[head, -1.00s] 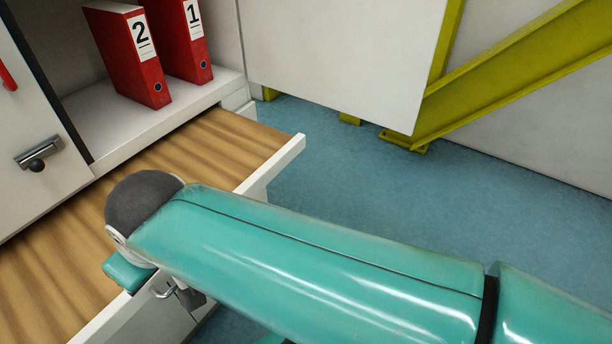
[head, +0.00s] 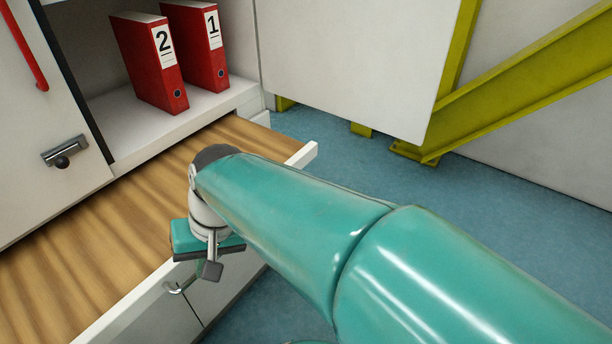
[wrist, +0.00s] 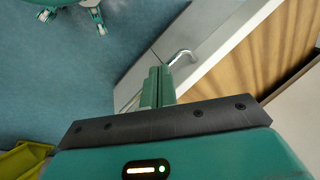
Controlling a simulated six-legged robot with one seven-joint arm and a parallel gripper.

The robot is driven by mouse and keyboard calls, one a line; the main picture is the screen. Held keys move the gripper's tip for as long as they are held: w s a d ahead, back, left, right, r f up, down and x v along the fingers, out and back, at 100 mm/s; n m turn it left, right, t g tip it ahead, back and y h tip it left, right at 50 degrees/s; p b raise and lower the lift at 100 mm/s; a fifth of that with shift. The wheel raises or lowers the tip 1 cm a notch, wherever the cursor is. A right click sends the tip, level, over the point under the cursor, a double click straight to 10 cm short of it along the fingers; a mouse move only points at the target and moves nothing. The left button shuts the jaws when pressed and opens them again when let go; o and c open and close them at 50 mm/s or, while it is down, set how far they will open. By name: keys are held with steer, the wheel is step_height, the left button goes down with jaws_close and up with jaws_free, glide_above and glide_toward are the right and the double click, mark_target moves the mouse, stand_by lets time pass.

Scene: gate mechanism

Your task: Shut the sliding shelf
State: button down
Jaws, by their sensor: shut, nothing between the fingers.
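The sliding shelf (head: 120,225) is a wood-topped board with a white front lip (head: 118,305). It stands pulled out from the white cabinet in the head view. In the wrist view its wood top (wrist: 262,62) shows at right. A small metal handle (head: 176,289) sits on the front below the lip, and also shows in the wrist view (wrist: 181,55). My gripper (wrist: 158,87) is shut and empty, with its teal fingers together close to the handle in that picture. In the head view my arm hides part of the shelf, and the fingertips are mostly hidden. I cannot tell whether they touch the front.
Red binders 2 (head: 150,62) and 1 (head: 196,45) stand in the open compartment above the shelf. A cabinet door with a grey latch (head: 64,151) is at left. Yellow-green beams (head: 520,85) stand at right. Blue floor (head: 420,215) is clear in between.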

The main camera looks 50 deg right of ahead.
mark_target(220, 135)
steer(key=w+d+f+m+t+y, duration=0.1)
steer(key=d+f+m+t+y, duration=0.2)
steer(key=d+m, duration=0.55)
steer(key=d+f+m+t+y, duration=0.1)
steer(key=d+m+t+y, duration=0.25)
steer(key=d+m, duration=0.5)
steer(key=s+d+f+m+t+h, duration=0.2)
steer(key=s+d+m+t+h, duration=0.25)
steer(key=d+m, duration=0.35)
steer(key=s+d+f+m+t+h, duration=0.2)
steer(key=s+d+m+t+h, duration=0.3)
steer(key=d, duration=0.5)
steer(key=w, duration=1.3)
steer(key=shift+r+g, duration=0.25)
steer(key=shift+g, duration=0.05)
steer(key=shift+w, duration=0.2)
steer(key=w, duration=3)
steer(key=shift+w, duration=0.55)
steer(key=shift+w+r, duration=0.15)
steer(key=shift+r, duration=0.05)
